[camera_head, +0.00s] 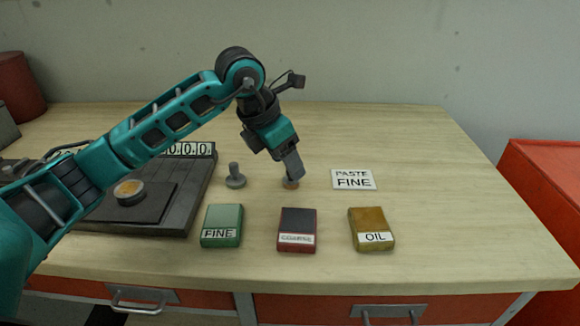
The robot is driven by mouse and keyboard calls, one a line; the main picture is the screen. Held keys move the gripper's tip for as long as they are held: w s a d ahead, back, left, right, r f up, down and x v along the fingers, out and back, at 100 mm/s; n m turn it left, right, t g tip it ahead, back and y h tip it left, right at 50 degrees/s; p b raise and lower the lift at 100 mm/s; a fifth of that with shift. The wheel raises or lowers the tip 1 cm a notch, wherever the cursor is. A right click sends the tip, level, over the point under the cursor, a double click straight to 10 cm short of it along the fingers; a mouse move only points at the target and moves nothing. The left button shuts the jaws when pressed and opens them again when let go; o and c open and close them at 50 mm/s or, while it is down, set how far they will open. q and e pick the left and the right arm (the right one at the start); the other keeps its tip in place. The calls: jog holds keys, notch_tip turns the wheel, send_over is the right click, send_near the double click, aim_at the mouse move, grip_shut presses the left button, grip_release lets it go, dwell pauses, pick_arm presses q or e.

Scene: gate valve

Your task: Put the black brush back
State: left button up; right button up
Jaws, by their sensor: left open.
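A grey knobbed piece (235,176) stands upright on a round foot to the left of the gripper. No clearly black brush shows. My right gripper is out of view.
A green FINE block (222,221), a dark-topped red COARSE block (297,226) and a yellow OIL block (371,225) line the front. A PASTE FINE card (353,180) lies right. A dark grey plate (199,190) with an orange-topped disc (129,190) is left. The right tabletop is clear.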

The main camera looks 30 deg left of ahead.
pick_arm(q)
jog(key=v, duration=0.8)
jog(key=shift+r, duration=0.35)
jog(key=shift+s+a, duration=0.1)
jog(key=shift+s, duration=0.1)
